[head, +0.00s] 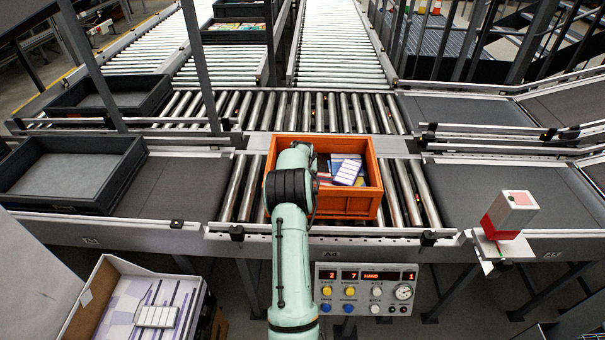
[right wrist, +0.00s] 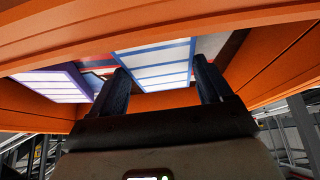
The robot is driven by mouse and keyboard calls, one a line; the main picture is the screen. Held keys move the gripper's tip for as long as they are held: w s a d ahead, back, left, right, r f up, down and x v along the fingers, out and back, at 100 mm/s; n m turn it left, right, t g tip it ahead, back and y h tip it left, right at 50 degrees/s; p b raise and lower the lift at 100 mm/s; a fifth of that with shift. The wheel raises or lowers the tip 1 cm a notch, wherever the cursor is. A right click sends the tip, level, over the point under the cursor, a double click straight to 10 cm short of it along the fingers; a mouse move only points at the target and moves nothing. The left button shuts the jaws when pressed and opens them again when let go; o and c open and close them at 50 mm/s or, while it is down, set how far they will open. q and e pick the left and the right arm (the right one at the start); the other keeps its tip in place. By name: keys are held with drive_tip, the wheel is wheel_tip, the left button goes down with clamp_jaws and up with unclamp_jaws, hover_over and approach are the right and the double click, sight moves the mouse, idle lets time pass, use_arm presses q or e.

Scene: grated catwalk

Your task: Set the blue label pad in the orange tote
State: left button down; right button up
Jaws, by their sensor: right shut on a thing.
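The blue label pad (right wrist: 152,62), white with blue stripes and a blue edge, sits between the two dark fingers of my right gripper (right wrist: 160,76) in the right wrist view. The gripper is shut on it. The orange tote (head: 346,204) stands on the rollers in the head view, and its orange wall (right wrist: 275,55) also shows in the right wrist view. My right arm reaches over the tote's left part, and my wrist hides the gripper there. A purple-edged label pad (right wrist: 52,84) lies beside the held pad. My left gripper is not in view.
A cardboard box (head: 97,290) with a striped pad (head: 157,316) stands at the lower left. A black tray (head: 70,172) sits on the left belt. A control panel (head: 366,289) is below the tote, and a red-white box (head: 510,212) is at the right. The right belt is clear.

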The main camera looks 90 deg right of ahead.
drive_tip(key=shift+f, duration=0.35)
drive_tip(key=shift+f, duration=0.15)
drive_tip(key=o, duration=1.1)
drive_tip(key=shift+c, duration=0.2)
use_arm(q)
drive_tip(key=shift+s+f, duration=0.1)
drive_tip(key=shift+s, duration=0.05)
use_arm(e)
drive_tip(key=shift+r, duration=0.3)
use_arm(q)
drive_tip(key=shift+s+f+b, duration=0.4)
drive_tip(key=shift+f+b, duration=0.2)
use_arm(e)
drive_tip(key=v, duration=1.1)
drive_tip(key=shift+a+r, duration=0.3)
